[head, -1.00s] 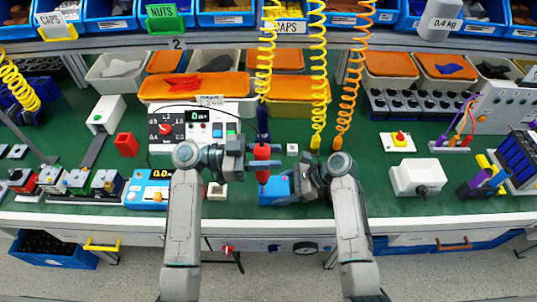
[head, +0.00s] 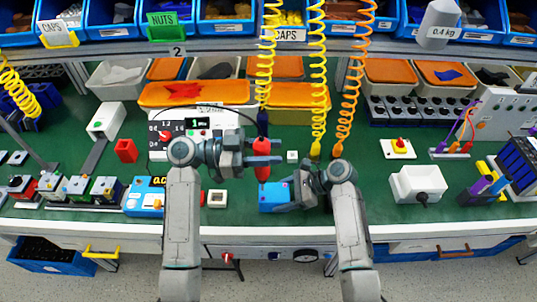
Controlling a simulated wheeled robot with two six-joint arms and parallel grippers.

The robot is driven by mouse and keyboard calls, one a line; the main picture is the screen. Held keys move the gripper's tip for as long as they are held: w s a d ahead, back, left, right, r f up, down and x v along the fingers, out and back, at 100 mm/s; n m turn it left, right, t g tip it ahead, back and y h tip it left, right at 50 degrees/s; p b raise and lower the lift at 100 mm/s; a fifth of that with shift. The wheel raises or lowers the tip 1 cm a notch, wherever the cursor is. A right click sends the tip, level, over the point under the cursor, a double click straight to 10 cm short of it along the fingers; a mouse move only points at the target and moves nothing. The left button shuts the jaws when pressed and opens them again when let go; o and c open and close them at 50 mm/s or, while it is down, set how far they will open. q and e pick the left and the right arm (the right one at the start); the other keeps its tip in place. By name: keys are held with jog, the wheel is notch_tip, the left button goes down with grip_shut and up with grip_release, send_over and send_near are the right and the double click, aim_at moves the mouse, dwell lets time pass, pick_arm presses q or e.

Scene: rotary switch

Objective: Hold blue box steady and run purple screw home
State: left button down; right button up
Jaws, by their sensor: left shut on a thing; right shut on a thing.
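The blue box (head: 274,197) sits near the front middle of the green bench. My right gripper (head: 297,190) is shut on its right side. My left gripper (head: 263,153) is shut on a red and dark-blue screwdriver (head: 262,172) that hangs upright from a yellow coiled cord. The screwdriver is just behind and above the box in the picture, its lower end close to the box's far left edge. I cannot tell whether it touches the box. A tiny purple-pink spot on the box top may be the purple screw; it is too small to be sure.
A panel with a red knob and display (head: 197,123) stands behind my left arm. Two more coiled cords (head: 318,90) hang right of the screwdriver. A white box with a black knob (head: 419,183) is at right. Green bench right of my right arm is partly clear.

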pick_arm(q)
jog(key=shift+r, duration=0.1)
pick_arm(e)
jog(key=o, duration=1.5)
jog(key=shift+c, duration=0.2)
